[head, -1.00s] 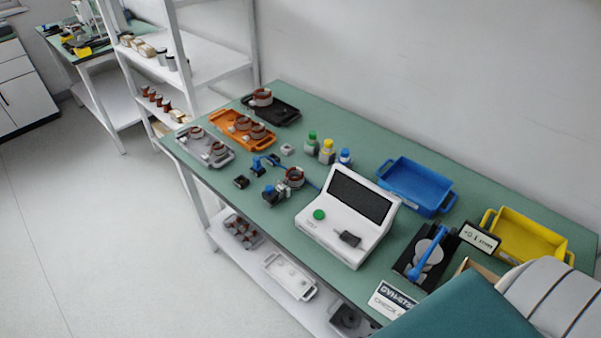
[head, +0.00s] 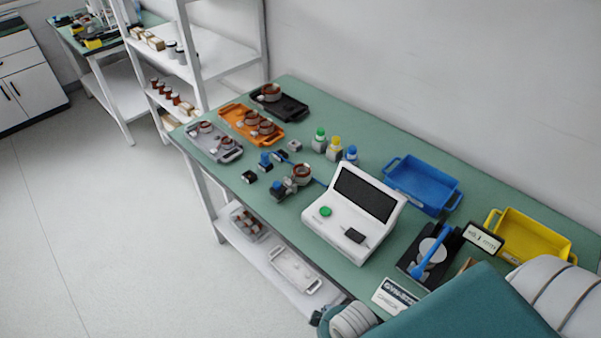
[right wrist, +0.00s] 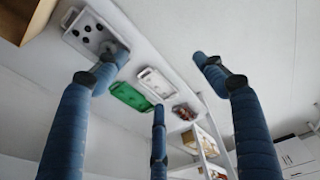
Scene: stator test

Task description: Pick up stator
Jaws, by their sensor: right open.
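Several copper-and-grey stators show in the head view. One stator (head: 302,174) sits in the small fixture with blue parts, left of the white tester. My left gripper is not in view.
The white tester (head: 340,240) stands mid-table. A blue bin (head: 450,203) and yellow bin (head: 565,250) are at the right. Several capped bottles (head: 334,150) stand behind the fixture. A white shelf rack (head: 225,62) adjoins the far end. The floor left of the table is clear.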

